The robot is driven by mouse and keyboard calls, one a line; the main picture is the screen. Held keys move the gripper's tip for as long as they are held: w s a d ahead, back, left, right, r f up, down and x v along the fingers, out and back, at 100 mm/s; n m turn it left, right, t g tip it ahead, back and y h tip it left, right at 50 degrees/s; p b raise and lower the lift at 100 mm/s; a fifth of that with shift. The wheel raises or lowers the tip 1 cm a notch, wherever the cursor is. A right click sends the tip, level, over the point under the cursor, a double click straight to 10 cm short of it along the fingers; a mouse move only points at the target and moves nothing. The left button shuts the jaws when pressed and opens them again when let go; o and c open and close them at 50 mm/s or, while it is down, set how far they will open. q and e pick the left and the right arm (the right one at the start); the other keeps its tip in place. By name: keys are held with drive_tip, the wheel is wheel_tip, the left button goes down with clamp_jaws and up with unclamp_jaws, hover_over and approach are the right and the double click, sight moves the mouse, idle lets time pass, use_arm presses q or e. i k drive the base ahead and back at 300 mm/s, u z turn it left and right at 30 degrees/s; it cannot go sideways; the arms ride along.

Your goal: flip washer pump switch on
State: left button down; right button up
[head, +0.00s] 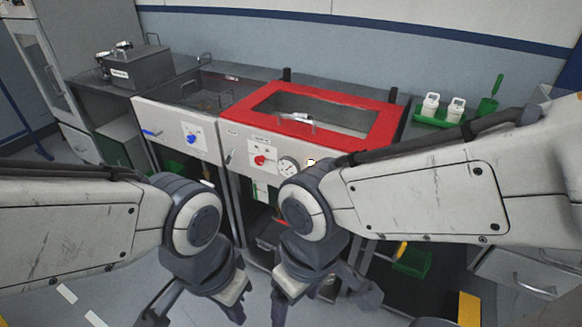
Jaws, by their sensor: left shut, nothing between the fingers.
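The washer station has a red-framed lid (372,128) with a window and a pale front panel (232,138). My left gripper (196,309) is shut and empty, low in front of the stations. My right gripper (325,297) hangs low beside it, its fingertips unclear.
An open basin (212,80) with a blue knob (193,138) adjoins on the left. A grey lidded box (138,70) stands farther left. A green tray (425,118) with white bottles sits at the right back. My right arm covers the panel's right part.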

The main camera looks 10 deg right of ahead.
sight(228, 159)
drive_tip(key=z, duration=0.3)
drive_tip(key=k, duration=0.85)
drive_tip(key=z, duration=0.7)
drive_tip(key=k, duration=0.5)
drive_tip(key=z, duration=0.3)
drive_tip(key=i, duration=0.9)
drive_tip(key=u, duration=0.4)
drive_tip(key=i, duration=0.95)
drive_tip(key=u, duration=0.8)
drive_tip(key=i, duration=0.3)
drive_tip(key=u, duration=0.15)
